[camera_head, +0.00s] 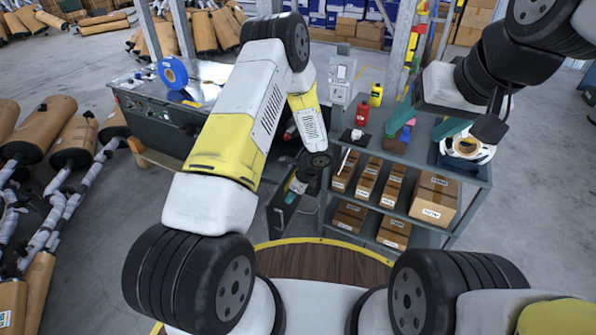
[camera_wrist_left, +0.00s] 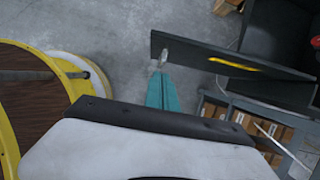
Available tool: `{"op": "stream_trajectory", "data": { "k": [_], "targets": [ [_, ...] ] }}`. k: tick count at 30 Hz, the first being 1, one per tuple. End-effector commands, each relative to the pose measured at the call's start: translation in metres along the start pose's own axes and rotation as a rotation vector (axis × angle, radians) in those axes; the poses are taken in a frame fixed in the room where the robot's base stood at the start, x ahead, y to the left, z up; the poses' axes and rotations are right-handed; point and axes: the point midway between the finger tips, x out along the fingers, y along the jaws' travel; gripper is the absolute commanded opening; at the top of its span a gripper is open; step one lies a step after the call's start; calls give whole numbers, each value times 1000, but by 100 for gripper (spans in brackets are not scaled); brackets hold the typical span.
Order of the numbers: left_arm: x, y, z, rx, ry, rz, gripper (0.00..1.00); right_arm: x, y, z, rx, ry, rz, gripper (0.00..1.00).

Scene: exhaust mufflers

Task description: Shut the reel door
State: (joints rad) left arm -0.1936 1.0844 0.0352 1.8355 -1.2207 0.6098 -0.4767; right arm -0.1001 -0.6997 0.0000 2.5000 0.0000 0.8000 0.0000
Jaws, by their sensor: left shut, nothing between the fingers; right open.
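The reel door (camera_head: 283,214) is a dark flat panel standing open, swung out from the grey machine (camera_head: 150,125). In the left wrist view the reel door (camera_wrist_left: 215,56) has a yellow strip, and the dark machine body (camera_wrist_left: 285,28) lies beyond it. My left gripper (camera_head: 292,188) is shut and empty at the door. In the left wrist view its teal fingertips (camera_wrist_left: 161,58) are at the door's near face, close to its free end; I cannot tell whether they touch. My right gripper (camera_head: 418,132) is open above the shelf cart, away from the door.
A shelf cart (camera_head: 440,170) with several cardboard boxes, bottles and a tape roll (camera_head: 466,147) stands right of the door. A blue reel (camera_head: 173,72) sits on the machine top. My left arm hides part of the machine. Mufflers (camera_head: 75,150) lie at left.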

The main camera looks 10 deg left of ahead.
Motion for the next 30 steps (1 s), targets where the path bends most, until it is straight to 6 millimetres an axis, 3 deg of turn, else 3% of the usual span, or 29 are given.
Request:
{"op": "stream_trajectory", "data": {
  "k": [3, 7, 15, 30],
  "targets": [
    [28, 1, 0, -1, 0, 4, 0, 0, 0, 0, 0, 0, 0, 67],
    [52, 0, 3, -4, 0, 2, 0, 0, 0, 0, 0, 0, 0, 67],
    [60, 0, 34, -5, 1, 0, 0, 0, 0, 0, 0, 0, 0, 67],
    [62, 0, 39, 1, 0, -2, 0, 0, 0, 0, 0, 0, 0, 67]
  ]
}}
